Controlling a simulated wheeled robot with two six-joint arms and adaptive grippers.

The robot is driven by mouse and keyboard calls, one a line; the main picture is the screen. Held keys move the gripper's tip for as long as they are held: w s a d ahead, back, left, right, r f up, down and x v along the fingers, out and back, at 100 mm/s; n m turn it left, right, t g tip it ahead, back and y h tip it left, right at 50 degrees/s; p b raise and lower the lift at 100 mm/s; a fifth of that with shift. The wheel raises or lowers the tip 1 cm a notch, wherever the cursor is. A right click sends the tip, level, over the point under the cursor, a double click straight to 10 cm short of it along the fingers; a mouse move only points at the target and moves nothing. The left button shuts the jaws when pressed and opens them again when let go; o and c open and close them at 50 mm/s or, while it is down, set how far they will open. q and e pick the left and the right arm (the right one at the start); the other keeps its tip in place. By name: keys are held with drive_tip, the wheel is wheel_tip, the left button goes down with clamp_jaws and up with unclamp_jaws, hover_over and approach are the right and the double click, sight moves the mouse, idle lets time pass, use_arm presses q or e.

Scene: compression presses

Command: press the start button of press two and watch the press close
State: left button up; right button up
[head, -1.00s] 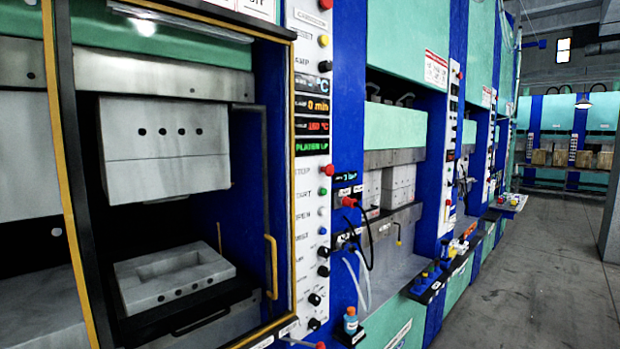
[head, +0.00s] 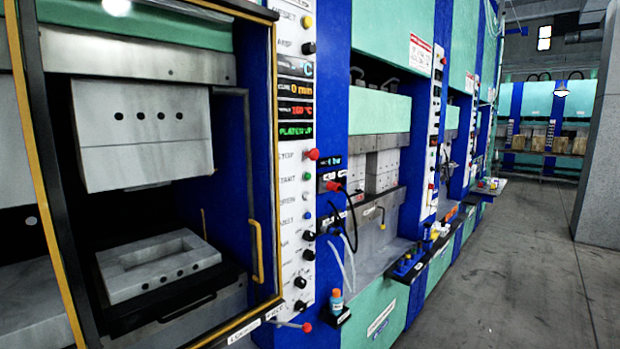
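The nearest press stands at the left, its upper mould block (head: 143,135) raised well above the lower mould (head: 158,265), with an open gap between. A yellow-edged guard frame with a yellow handle (head: 257,250) stands at its front. Its white control panel (head: 295,200) carries a red stop button (head: 312,154), a green button (head: 307,177) beside a label that seems to read START, and more knobs. The green display (head: 296,132) appears to read "PLATEN UP". I cannot tell which press is number two. Neither gripper is in view.
A second press (head: 380,120) with its own panel (head: 434,140) stands further right. A small shelf with a blue bottle (head: 337,302) and a dark tool ledge (head: 415,260) stick out from the row. The grey floor (head: 500,290) at the right is clear up to a pillar (head: 603,150).

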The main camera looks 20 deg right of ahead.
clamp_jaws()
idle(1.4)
